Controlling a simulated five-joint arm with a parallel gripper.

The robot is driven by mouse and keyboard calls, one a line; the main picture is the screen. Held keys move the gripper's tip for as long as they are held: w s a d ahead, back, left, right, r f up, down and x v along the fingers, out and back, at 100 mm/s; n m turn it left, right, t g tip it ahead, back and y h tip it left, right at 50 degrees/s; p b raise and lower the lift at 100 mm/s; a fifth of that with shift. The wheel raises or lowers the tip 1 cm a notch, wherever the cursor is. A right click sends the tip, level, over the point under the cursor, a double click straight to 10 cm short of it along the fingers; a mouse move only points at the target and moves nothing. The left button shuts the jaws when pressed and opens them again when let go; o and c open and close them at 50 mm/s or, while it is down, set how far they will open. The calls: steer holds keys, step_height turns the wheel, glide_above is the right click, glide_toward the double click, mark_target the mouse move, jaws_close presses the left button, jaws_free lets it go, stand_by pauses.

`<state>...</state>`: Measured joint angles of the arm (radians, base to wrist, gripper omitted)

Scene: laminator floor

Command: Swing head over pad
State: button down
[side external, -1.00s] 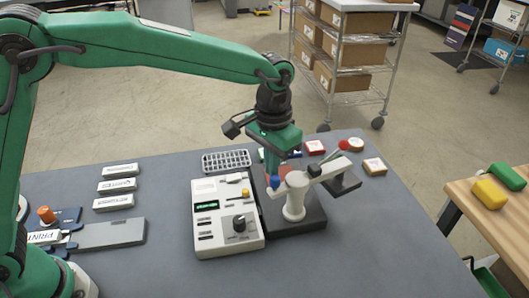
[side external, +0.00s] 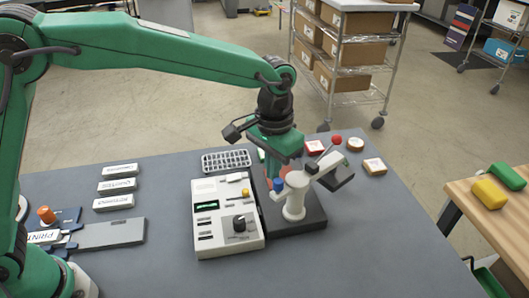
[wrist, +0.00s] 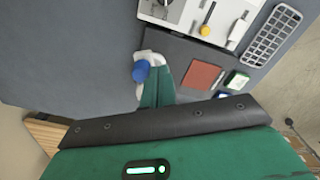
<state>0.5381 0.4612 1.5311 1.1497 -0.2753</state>
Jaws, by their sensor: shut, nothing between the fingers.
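The swing-arm press has a white post (side external: 294,207) on a dark base. Its arm points to the back right, with a red ball handle (side external: 337,140) and a dark head (side external: 336,177) out at the right, off the pad. A blue knob (side external: 278,185) sits at the arm's near-left end; it also shows in the wrist view (wrist: 140,71). The reddish-brown pad (wrist: 202,76) lies bare; in the side view it is mostly hidden behind my gripper. My gripper (side external: 270,172) is shut and empty, low beside the blue knob; its green fingers (wrist: 159,90) appear close against it, though contact is unclear.
A white control box (side external: 225,218) with a black dial stands just left of the press. A wire tray (side external: 226,161) lies behind it. White labelled bars (side external: 117,185) lie at the left. The front right of the table is clear.

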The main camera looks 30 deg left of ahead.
steer(key=shift+s+d, duration=0.35)
steer(key=shift+d, duration=0.25)
steer(key=shift+s+d, duration=0.3)
steer(key=shift+d, duration=0.3)
stand_by(1.5)
steer(key=shift+s+d, duration=0.1)
steer(key=shift+d, duration=0.8)
stand_by(0.7)
steer(key=shift+d, duration=0.6)
stand_by(0.8)
steer(key=shift+r, duration=0.1)
step_height(320, 180, up, 8)
stand_by(1.2)
